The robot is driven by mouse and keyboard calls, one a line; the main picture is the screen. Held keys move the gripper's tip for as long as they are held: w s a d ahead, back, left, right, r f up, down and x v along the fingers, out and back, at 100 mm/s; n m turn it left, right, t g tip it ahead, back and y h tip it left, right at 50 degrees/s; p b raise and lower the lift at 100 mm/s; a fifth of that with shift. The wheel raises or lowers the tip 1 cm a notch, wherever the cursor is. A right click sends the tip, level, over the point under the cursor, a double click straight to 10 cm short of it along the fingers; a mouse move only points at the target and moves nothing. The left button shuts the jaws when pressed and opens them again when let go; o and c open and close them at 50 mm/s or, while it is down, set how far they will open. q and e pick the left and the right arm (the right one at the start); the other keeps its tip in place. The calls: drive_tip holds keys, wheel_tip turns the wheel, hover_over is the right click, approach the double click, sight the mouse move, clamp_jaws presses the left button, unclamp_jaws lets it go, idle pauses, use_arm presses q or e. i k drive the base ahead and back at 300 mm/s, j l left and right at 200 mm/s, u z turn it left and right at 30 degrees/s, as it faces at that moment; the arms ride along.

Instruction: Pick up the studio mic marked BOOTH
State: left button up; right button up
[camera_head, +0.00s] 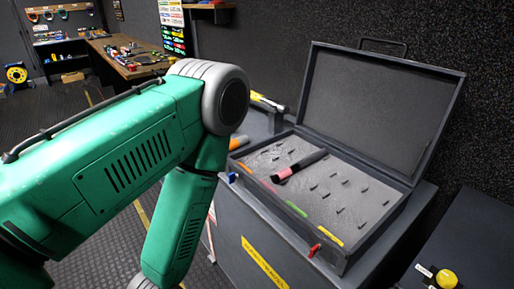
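An open dark case (345,262) with a grey foam bed stands on a dark cabinet. A dark microphone with a pink band (300,167) lies in the foam, tilted across it. Another dark stick-like item with a yellow and white band (268,102) lies behind the case's left side, partly hidden by my arm. An orange item (238,142) shows between my arm and the case. I cannot read BOOTH on any of them. My green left arm crosses the left half, bent at the elbow; its gripper is out of view. My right gripper is not in view either.
The case's raised lid (375,110) blocks the back right. Orange, pink, green and yellow strips line the case's front edge, with a red piece (314,250) at its front. A workbench (130,60) with tools stands far back. A yellow knob (446,279) is at lower right.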

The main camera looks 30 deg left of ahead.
sight(237, 142)
drive_tip(key=j+z, duration=0.95)
drive_tip(key=j, duration=0.15)
